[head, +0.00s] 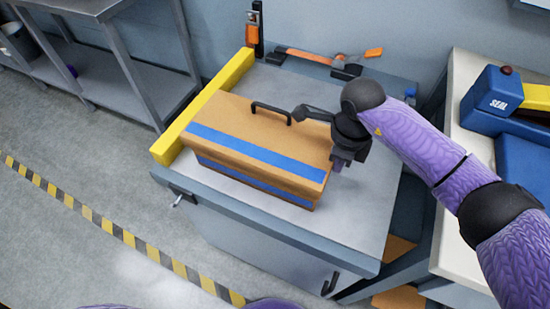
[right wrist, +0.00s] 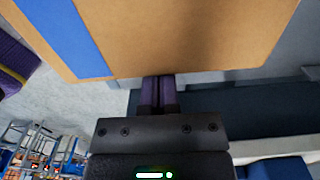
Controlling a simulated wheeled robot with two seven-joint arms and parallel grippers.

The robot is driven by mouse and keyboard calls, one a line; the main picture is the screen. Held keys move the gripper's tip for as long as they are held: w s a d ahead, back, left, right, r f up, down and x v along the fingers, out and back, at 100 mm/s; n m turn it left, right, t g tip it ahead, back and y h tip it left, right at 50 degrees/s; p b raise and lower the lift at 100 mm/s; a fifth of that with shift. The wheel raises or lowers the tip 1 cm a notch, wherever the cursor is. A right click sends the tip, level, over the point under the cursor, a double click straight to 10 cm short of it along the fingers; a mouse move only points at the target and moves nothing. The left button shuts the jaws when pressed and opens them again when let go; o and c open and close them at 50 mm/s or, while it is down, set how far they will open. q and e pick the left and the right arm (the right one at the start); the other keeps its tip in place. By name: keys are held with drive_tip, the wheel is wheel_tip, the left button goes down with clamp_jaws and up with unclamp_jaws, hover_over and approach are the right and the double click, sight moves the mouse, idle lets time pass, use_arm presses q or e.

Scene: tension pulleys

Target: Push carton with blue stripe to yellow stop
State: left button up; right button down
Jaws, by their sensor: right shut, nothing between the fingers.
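The brown carton (head: 235,118) with a blue stripe (head: 255,152) and a black handle (head: 271,112) lies on the grey cabinet top. The yellow stop (head: 204,104) is a long bar along the left edge of that top. The carton's left end is right beside the stop with no clear gap; contact cannot be told for sure. My right gripper (head: 340,162) is shut and empty at the carton's right end. In the right wrist view its closed fingers (right wrist: 158,92) reach the end face of the carton (right wrist: 190,35). My left gripper is not in view.
A clamp (head: 254,32) stands at the back left corner, and an orange-handled tool (head: 305,58) lies along the back edge. A white counter with a blue sealer (head: 495,100) is at the right. The cabinet top (head: 350,225) is clear at the front right.

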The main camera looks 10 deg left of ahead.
sight(321, 154)
drive_tip(key=shift+w+a+f+b, duration=0.1)
drive_tip(key=shift+w+a+b, duration=0.15)
drive_tip(key=shift+a+b, duration=0.45)
drive_tip(key=shift+w+a+b, duration=0.2)
drive_tip(key=shift+a+b, duration=0.05)
drive_tip(key=shift+a, duration=0.7)
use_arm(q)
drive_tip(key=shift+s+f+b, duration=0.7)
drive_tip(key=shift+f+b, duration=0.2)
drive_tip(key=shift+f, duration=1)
use_arm(e)
drive_tip(key=shift+w+a, duration=0.2)
drive_tip(key=shift+a, duration=0.4)
drive_tip(key=shift+w+a, duration=0.15)
drive_tip(key=shift+a, duration=0.45)
drive_tip(key=shift+s+d+r+p, duration=0.1)
drive_tip(key=shift+d+r+p, duration=0.15)
drive_tip(key=shift+d+p, duration=0.3)
drive_tip(key=shift+s+d, duration=0.15)
drive_tip(key=shift+d, duration=0.25)
wheel_tip(321, 154, up, 8)
drive_tip(key=p, duration=0.6)
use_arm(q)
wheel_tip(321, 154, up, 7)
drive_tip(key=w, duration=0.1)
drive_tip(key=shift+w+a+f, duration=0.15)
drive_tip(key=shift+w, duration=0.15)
use_arm(e)
drive_tip(key=shift+f, duration=0.15)
